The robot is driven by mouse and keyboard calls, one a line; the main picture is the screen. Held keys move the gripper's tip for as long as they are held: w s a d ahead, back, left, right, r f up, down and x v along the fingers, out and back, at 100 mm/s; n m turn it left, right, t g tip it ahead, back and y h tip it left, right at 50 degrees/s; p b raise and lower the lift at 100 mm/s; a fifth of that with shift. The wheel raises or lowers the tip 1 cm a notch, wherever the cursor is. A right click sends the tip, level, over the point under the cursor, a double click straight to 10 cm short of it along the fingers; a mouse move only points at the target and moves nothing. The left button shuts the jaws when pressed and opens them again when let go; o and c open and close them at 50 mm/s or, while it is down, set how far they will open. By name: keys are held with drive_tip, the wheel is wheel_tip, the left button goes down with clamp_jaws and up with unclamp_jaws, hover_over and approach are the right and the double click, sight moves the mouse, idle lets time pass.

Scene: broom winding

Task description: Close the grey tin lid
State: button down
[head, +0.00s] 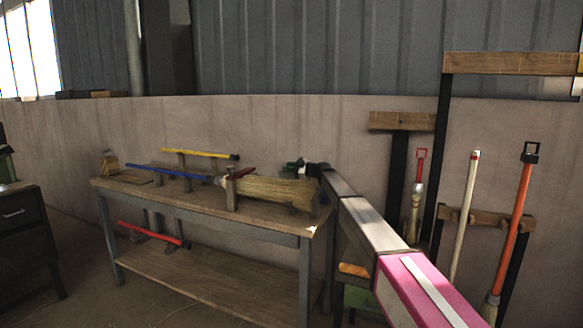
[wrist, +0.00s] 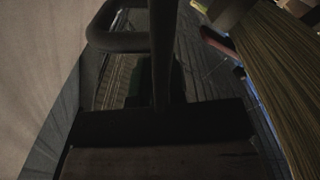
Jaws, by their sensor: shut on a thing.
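My gripper (head: 298,165) is at the back right of the workbench (head: 150,189), just behind the straw broom head (head: 270,191), small and partly hidden. In the wrist view a dark upright bar (wrist: 163,60) and a dark crosspiece (wrist: 160,121) fill the middle, with a dark rounded loop (wrist: 117,40) at upper left. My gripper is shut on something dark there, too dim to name. I cannot make out the grey tin or its lid for certain in either view.
The broom straw (wrist: 285,70) runs close along the right of the wrist view. A blue pole (head: 165,172) and a yellow pole (head: 205,153) rest on bench supports. Brooms, including an orange-handled one (head: 517,215), stand at right. A pale wall (head: 60,150) lies behind the bench.

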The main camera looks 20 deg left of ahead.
drive_tip(key=shift+s+f, duration=0.1)
drive_tip(key=shift+s, duration=0.1)
idle(0.4)
drive_tip(key=c, duration=1.2)
unclamp_jaws()
drive_tip(key=shift+d, duration=0.1)
drive_tip(key=d, duration=1)
drive_tip(key=shift+s+d, duration=0.3)
drive_tip(key=shift+s, duration=0.1)
